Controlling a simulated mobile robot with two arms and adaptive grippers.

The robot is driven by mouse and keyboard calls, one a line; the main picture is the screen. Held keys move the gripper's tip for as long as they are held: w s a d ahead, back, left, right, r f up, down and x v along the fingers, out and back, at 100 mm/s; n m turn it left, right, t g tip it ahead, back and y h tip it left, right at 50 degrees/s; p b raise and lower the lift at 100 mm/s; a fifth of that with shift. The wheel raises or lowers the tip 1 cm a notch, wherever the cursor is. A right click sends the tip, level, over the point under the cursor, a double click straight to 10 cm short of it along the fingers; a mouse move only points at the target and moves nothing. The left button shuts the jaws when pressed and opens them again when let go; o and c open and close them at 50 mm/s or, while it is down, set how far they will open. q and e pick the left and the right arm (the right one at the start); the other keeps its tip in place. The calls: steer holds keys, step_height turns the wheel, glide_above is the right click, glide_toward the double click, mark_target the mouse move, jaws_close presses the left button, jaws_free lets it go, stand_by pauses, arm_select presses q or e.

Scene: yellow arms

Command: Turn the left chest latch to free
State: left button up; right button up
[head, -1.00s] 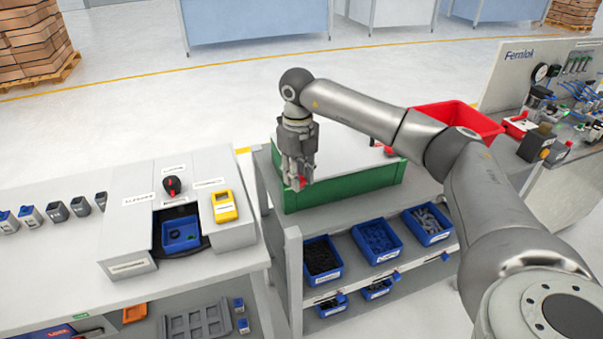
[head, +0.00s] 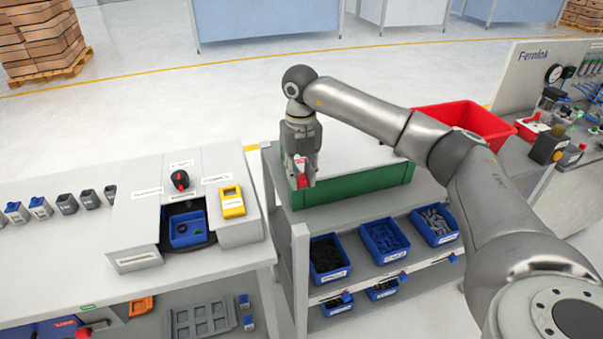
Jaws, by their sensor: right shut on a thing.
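The chest (head: 365,182) is a green box with a pale lid (head: 345,148), standing on the grey shelf unit in the middle of the head view. Its left latch (head: 301,166) is a red piece at the front left of the chest. My right gripper (head: 301,178) points down there and is shut on the red latch, which shows between its fingers. The fingers cover part of the latch, so its exact angle is hard to tell. My right arm crosses over the chest's back and right side and hides the other latch. My left gripper is not in view.
A red bin (head: 465,125) stands behind my right arm. Blue bins (head: 383,240) of parts sit on the shelf below the chest. At left, a workbench (head: 60,260) holds a grey station with a black knob (head: 180,180) and a yellow device (head: 232,203).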

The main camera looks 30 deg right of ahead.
mark_target(300, 177)
steer(key=shift+w+r, duration=0.1)
steer(key=o, duration=1)
step_height(300, 177, up, 12)
steer(key=shift+f, duration=0.1)
